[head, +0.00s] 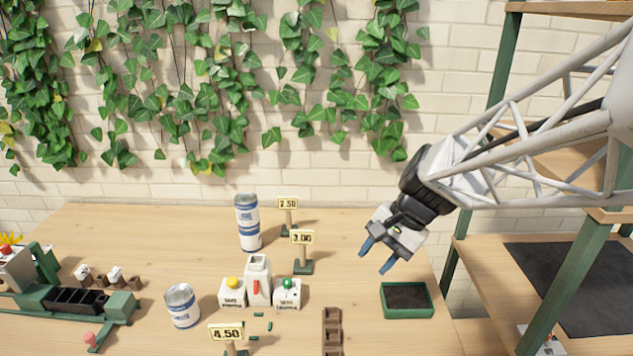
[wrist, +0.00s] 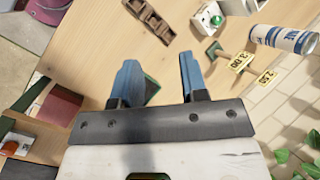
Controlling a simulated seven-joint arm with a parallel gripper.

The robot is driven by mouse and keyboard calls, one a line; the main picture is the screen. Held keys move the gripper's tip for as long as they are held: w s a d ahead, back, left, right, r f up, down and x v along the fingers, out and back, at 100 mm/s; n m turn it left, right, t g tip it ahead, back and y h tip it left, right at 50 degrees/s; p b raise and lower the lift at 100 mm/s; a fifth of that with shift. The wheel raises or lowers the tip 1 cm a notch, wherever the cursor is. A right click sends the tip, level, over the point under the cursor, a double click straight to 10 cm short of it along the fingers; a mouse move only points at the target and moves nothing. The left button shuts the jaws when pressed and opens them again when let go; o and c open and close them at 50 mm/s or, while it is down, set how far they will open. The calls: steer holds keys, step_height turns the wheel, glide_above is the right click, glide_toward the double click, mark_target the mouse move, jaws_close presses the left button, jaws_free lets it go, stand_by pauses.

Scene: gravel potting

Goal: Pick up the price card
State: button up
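Three price cards stand upright on small posts: 2.50 (head: 288,204) at the back, 3.00 (head: 302,237) in front of it, and 4.50 (head: 227,333) at the front edge of the picture. The wrist view also shows the 3.00 card (wrist: 238,62) and the 2.50 card (wrist: 266,77) at the right. My gripper (head: 377,257) hangs above the right part of the table, to the right of the cards and apart from them. Its two blue fingers are spread with nothing between them, as the wrist view also shows (wrist: 158,62).
A green tray (head: 408,313) with dark filling lies below my gripper. A brown holder (head: 332,331) and a green shelf post stand nearby.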

steer(key=w+a+f+m+g+y, duration=0.1)
steer(key=w+a+f+m+y, duration=0.15)
steer(key=w, duration=0.45)
steer(key=w+a+f+m+y, duration=0.2)
steer(key=w+a+f+m, duration=0.1)
steer(key=w, duration=0.4)
steer(key=m+t+y, duration=0.2)
steer(key=m+y, duration=0.3)
steer(key=m, duration=0.1)
glide_toward(309, 231)
steer(key=a, duration=0.4)
steer(key=shift+w+a+f+h, duration=0.1)
steer(key=shift+a+f+h, duration=0.05)
steer(key=shift+f+h, duration=0.1)
steer(key=shift+x, duration=1.3)
steer(key=shift+a, duration=0.1)
steer(key=shift+x, duration=2.5)
steer(key=shift+f, duration=0.2)
jaws_close()
